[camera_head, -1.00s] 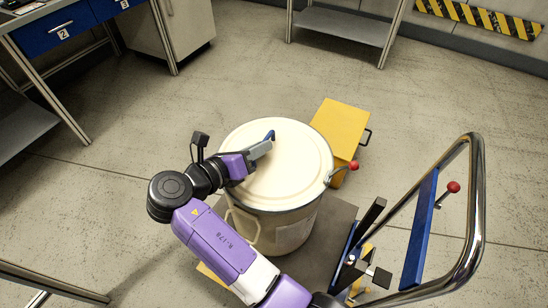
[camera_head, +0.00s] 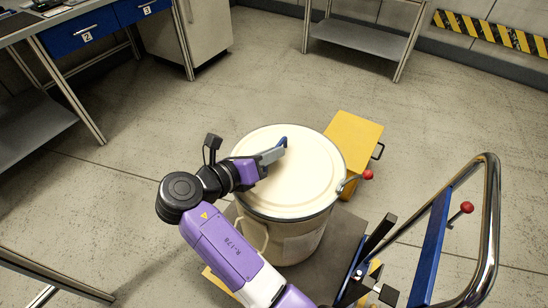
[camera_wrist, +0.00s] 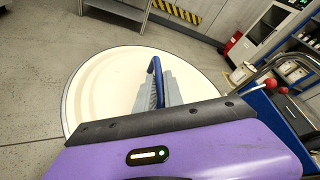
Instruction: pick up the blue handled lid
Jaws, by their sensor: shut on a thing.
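The lid (camera_head: 312,165) is a cream disc with a blue handle (camera_head: 284,141) on its top. It sits level on a cream drum (camera_head: 302,245); I cannot tell whether it is lifted at all from the drum's rim. My gripper (camera_head: 276,150) reaches in from the left, low over the lid, and is shut on the blue handle. In the wrist view the blue handle (camera_wrist: 156,68) stands up between the two grey fingers (camera_wrist: 160,92), with the lid (camera_wrist: 105,70) spread around them. The lower part of the handle is hidden by the fingers.
A clamp lever with a red knob (camera_head: 367,175) is at the drum's right side. A yellow box (camera_head: 356,138) stands behind it. A chrome trolley handle (camera_head: 490,220) with a blue panel (camera_head: 428,245) rises at the right. A workbench (camera_head: 60,25) is at the back left. Open floor lies behind the drum.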

